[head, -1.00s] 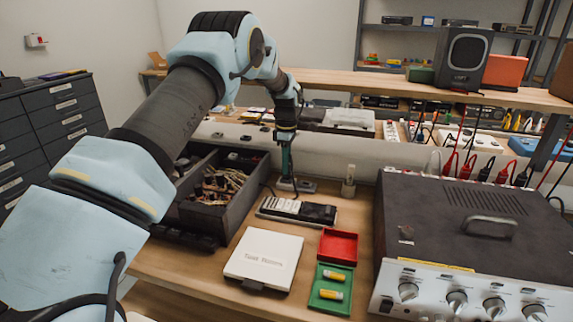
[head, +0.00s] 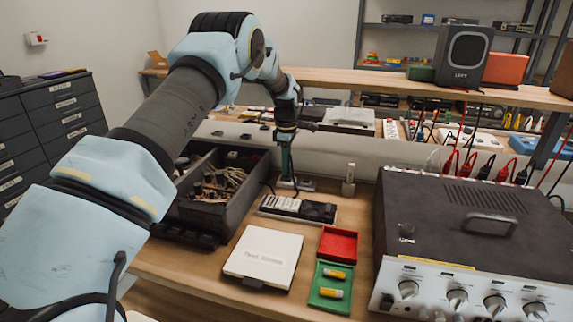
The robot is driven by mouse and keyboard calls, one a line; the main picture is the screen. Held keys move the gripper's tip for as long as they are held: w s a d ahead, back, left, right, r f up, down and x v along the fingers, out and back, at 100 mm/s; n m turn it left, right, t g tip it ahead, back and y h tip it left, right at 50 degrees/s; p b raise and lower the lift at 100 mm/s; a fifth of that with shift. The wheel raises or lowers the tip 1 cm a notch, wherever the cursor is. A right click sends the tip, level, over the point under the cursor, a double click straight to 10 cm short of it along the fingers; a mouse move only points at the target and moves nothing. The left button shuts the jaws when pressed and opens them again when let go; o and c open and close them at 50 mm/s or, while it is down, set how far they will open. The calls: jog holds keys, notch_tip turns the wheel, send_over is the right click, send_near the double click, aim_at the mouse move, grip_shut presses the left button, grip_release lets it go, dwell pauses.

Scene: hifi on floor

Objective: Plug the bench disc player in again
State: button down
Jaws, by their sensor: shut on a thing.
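My gripper (head: 287,178) points down at the back of the bench, behind a grey and black handheld device (head: 297,208). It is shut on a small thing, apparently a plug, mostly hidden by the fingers. A dark cord (head: 268,190) runs down beside the fingers. Just under and beside the fingertips is a small grey socket block (head: 305,185); I cannot tell whether the plug is seated in it or above it. A large dark unit with a silver knobbed front (head: 470,240) stands at the right; I cannot tell whether it is the disc player.
An open dark drawer box (head: 215,210) with cables stands left of the gripper. A white case (head: 264,257), a red tray (head: 338,245) and a green tray (head: 330,288) with batteries lie in front. A small upright pale object (head: 349,180) stands right of the socket block.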

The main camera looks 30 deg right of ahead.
jog(key=shift+f, duration=0.6)
dwell(2.2)
jog(key=c, duration=0.7)
grip_release()
jog(key=shift+o, duration=0.2)
notch_tip(320, 180, up, 10)
jog(key=b, duration=0.3)
jog(key=shift+r, duration=0.2)
notch_tip(320, 180, up, 5)
jog(key=p, duration=0.4)
jog(key=shift+r, duration=0.2)
